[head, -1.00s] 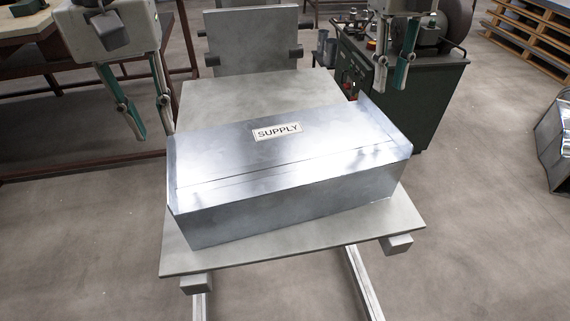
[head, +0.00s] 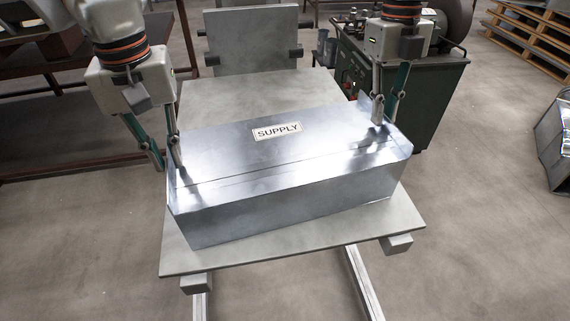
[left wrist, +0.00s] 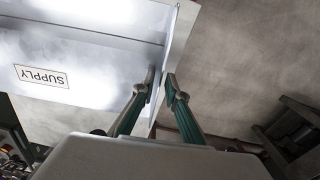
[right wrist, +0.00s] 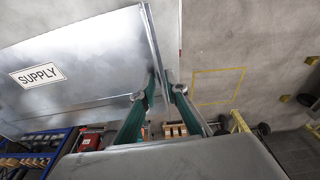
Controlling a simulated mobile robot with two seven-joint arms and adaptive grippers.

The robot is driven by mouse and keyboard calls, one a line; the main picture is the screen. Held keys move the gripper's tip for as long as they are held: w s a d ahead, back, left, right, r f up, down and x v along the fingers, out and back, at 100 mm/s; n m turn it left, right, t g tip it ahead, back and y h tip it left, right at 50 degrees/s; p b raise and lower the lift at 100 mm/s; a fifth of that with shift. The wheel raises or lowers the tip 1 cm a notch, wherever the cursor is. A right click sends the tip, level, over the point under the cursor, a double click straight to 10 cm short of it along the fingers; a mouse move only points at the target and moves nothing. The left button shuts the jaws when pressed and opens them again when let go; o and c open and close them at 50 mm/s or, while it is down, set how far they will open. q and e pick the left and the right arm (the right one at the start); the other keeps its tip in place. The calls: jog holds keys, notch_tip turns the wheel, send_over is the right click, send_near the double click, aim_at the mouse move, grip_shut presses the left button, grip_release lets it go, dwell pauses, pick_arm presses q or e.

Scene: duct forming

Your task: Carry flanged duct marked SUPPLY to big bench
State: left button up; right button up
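The flanged duct marked SUPPLY (head: 275,170) is a shiny sheet-metal box lying on the grey platform of a cart (head: 205,95). Its label faces up, and a thin flange stands at each end. My left gripper (head: 168,168) is open over the duct's left end. In the left wrist view its fingertips (left wrist: 157,88) straddle the line of the flange (left wrist: 174,40). My right gripper (head: 383,121) is open at the duct's right end. In the right wrist view its fingertips (right wrist: 160,92) lie either side of the flange (right wrist: 153,45). Contact cannot be told.
A bench with reddish-brown legs (head: 80,150) stands at the left. A dark green machine cabinet (head: 425,95) stands close behind the cart's right side. Wooden pallets (head: 535,38) are at the far right, with another metal piece (head: 555,140) below them. Floor in front is clear.

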pick_arm(q)
grip_shut()
pick_arm(e)
grip_shut()
pick_arm(q)
jog(key=shift+w+r, duration=0.1)
jog(key=shift+r, duration=0.05)
pick_arm(e)
jog(key=shift+r, duration=0.15)
